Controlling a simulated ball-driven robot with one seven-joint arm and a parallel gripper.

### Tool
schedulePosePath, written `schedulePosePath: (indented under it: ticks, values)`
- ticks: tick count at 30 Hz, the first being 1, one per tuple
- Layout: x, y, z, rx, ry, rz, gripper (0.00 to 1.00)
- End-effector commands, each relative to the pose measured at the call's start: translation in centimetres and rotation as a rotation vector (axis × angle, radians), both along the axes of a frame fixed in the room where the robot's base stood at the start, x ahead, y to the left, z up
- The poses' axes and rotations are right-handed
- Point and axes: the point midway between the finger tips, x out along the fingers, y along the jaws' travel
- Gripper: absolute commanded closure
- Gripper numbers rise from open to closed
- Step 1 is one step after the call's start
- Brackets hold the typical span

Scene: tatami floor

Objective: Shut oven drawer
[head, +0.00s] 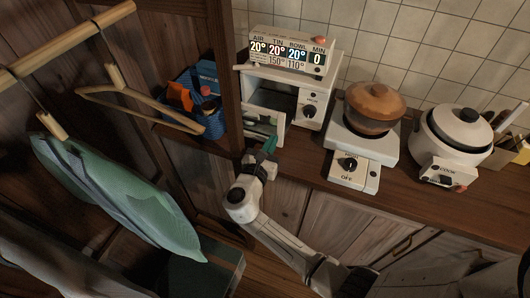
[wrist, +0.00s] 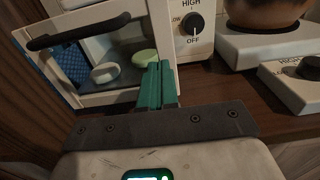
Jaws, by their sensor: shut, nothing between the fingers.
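The white oven (head: 312,107) stands on the wooden counter, with a lit display on top. Its drawer (head: 279,124) sticks out from the front, so it is open. In the wrist view the drawer's white-framed front (wrist: 158,25) has a dark handle (wrist: 78,32) and a see-through pane. A white round piece (wrist: 105,72) and a pale green one (wrist: 145,57) show behind the pane. My gripper (head: 269,144) has teal fingers, shut and empty. In the wrist view the fingertips (wrist: 158,68) overlap the lower right of the drawer front; I cannot tell whether they touch.
A wooden post and a blue basket (head: 207,118) stand left of the oven. A scale-like cooker with a brown pot (head: 374,107) stands close on the right, then a white rice cooker (head: 452,137). Hangers and a green cloth (head: 120,190) hang at left.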

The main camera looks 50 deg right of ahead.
Motion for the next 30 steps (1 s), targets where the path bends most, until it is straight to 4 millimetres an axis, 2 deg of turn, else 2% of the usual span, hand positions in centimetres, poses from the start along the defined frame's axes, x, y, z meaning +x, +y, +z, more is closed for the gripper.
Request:
schedulePosePath:
  ticks: [4,16,19,23,30]
  values:
    - [0.4,-1.1,0.1,0.0,0.001,0.001,1.0]
    - [0.5,-1.3,0.0,0.001,0.0,0.001,1.0]
    - [0.7,-2.0,-0.1,0.0,0.0,-0.001,1.0]
    - [1.7,-4.6,-0.2,-0.002,-0.002,-0.002,1.0]
    - [3.9,-10.9,-0.4,-0.002,-0.002,-0.003,1.0]
